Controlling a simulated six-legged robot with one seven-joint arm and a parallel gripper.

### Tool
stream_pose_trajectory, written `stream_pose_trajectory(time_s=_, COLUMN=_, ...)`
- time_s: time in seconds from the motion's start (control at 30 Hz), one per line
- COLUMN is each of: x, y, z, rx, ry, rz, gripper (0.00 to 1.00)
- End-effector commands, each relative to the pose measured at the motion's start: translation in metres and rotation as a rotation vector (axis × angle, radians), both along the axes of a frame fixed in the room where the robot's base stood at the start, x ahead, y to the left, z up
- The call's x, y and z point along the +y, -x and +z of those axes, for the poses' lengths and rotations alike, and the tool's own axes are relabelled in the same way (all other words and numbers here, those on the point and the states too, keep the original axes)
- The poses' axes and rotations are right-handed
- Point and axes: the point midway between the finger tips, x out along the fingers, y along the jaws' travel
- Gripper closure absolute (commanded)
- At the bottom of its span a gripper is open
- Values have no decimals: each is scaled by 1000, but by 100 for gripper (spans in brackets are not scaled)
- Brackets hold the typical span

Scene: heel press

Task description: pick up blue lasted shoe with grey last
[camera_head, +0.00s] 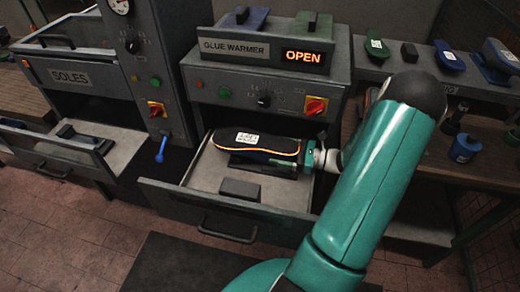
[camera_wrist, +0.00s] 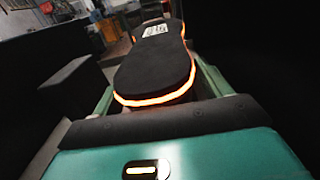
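A blue shoe-shaped piece with a grey upper part and a white label (camera_head: 497,60) sits on the bench top at the far right edge in the head view; it looks like the blue lasted shoe, partly cut off by the frame. My gripper (camera_head: 288,164) is far left of it, inside the open glue warmer drawer. In the wrist view the same sole (camera_wrist: 152,70) lies between or above my teal fingers. Whether they grip it is hidden.
The open drawer (camera_head: 215,213) holds a small dark block (camera_head: 240,189). The glue warmer (camera_head: 265,75) shows OPEN. An open SOLES drawer (camera_head: 55,155) stands left. A blue labelled object (camera_head: 464,148) is below.

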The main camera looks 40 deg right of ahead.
Motion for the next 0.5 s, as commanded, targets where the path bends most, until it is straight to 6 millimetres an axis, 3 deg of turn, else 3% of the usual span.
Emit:
stream_pose_trajectory(time_s=0.03, x=0, y=0, z=0, rx=0, ry=0, rz=0, gripper=34)
stream_pose_trajectory(time_s=0.33, x=0, y=0, z=0, rx=0, ry=0, rz=0, gripper=92)
stream_pose_trajectory(time_s=0.5, x=0, y=0, z=1, rx=-3, ry=-1, rz=1, gripper=92)
